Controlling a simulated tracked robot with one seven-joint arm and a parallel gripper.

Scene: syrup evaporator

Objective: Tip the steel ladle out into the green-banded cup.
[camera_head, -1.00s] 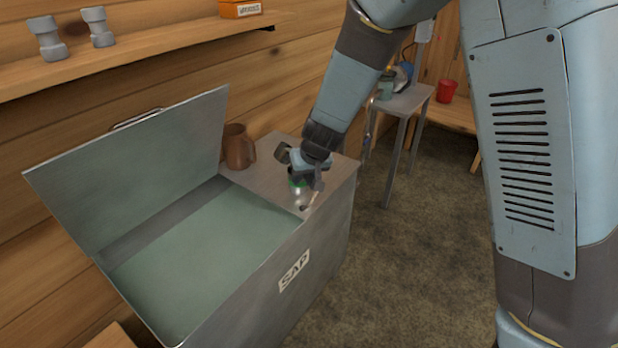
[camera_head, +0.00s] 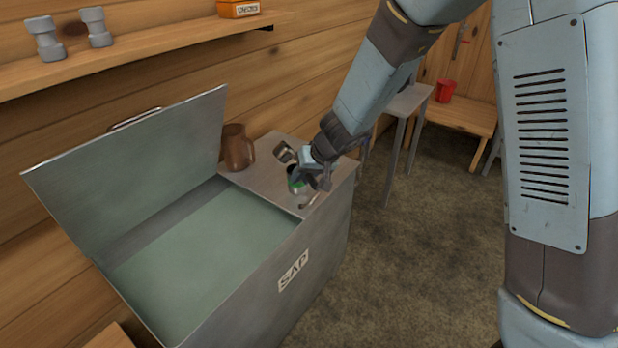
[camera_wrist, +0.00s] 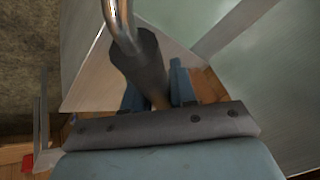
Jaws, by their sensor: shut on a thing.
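My gripper (camera_head: 314,178) is over the steel top at the right end of the sap tank. It is shut on the dark grip of the steel ladle (camera_wrist: 140,62); the wrist view shows the grip between my fingers and the bright curved end of the handle above it. In the head view the ladle's bowl (camera_head: 284,153) seems to show left of my gripper, tilted; its contents cannot be seen. The green-banded cup (camera_head: 296,187) stands on the steel top, just below and left of my fingers and partly hidden by them. Whether the bowl is over the cup is unclear.
The sap tank (camera_head: 292,285) has its lid (camera_head: 135,190) raised at the left. A brown mug (camera_head: 237,148) stands behind on the steel top. A shelf (camera_head: 150,62) runs along the wall. A small table (camera_head: 408,100) and a red cup (camera_head: 445,90) are farther back.

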